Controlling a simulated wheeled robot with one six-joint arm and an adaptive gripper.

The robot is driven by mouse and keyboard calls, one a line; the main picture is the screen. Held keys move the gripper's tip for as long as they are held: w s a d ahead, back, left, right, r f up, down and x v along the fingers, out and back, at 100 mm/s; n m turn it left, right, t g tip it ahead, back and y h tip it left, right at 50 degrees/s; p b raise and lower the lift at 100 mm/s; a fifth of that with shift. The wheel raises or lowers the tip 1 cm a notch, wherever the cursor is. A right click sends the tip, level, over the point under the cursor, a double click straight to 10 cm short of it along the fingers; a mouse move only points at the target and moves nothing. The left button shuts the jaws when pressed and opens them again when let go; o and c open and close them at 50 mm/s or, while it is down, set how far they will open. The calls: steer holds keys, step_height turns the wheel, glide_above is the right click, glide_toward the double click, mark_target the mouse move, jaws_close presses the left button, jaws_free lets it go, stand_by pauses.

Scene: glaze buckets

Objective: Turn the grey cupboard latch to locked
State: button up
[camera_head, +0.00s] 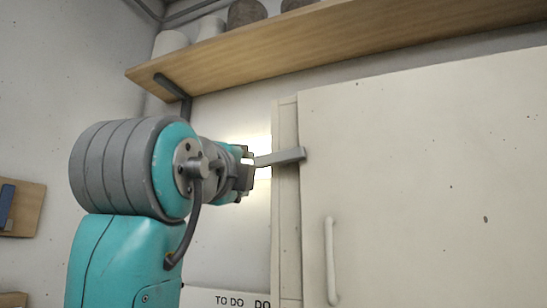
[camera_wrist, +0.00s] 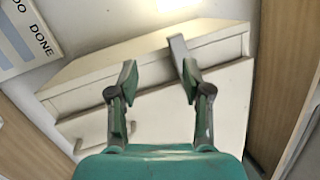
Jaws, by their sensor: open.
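The grey latch (camera_head: 288,156) is a flat bar on the upper left edge of the cream cupboard (camera_head: 420,180). It lies almost level in the head view, its left end reaching out past the cupboard's edge toward my gripper (camera_head: 249,172). In the wrist view, the latch (camera_wrist: 178,50) runs down to my right-hand finger, while the left-hand finger stands apart from it. My gripper (camera_wrist: 159,76) is open, with the pale cupboard edge (camera_wrist: 150,62) behind the gap. I cannot tell whether the finger touches the latch.
A wooden shelf (camera_head: 220,70) with several pots runs above the cupboard. A pale vertical handle (camera_head: 331,262) stands out from the door below the latch. A lettered board (camera_wrist: 22,38) hangs on the wall. A wooden panel (camera_head: 20,208) is at the far left.

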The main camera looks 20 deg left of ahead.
mark_target(277, 156)
steer(key=s+d+r+n+g+h, duration=0.1)
steer(key=s+d+r+g+h, duration=0.15)
steer(key=s+r+h, duration=0.2)
steer(key=shift+t+y, duration=0.25)
steer(key=w, duration=1.1)
steer(key=shift+w+d+r, duration=0.15)
steer(key=shift+w+r, duration=0.05)
jaws_close()
